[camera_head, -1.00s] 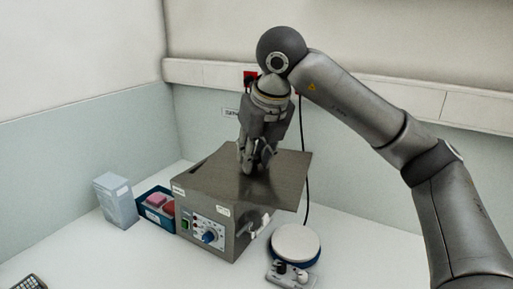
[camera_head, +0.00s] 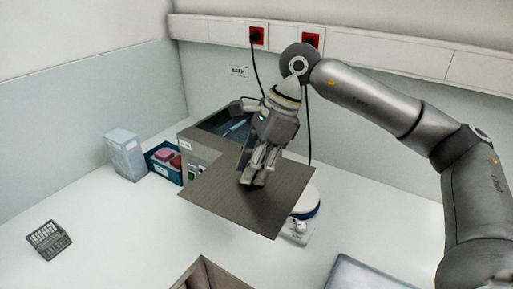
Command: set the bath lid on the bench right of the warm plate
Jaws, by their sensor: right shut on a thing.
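My right gripper (camera_head: 253,181) is shut on the bath lid (camera_head: 222,194), a flat dark grey metal sheet. The lid is raised over the bench and slightly tilted in the picture. The water bath (camera_head: 190,142) stands behind it, its top now uncovered, with blue inside. The lid hides much of the bath's front. The warm plate (camera_head: 312,200), a round white top on a blue rim, is partly hidden behind the lid's right side. The bench (camera_head: 375,205) right of the warm plate is bare. My left gripper is not in view.
A teal bin (camera_head: 163,165) with pink items and a pale blue box (camera_head: 124,155) stand left of the bath. A small grey rack (camera_head: 48,240) lies at far left. A brown box edge (camera_head: 205,278) and a framed tray (camera_head: 372,275) show at the bottom.

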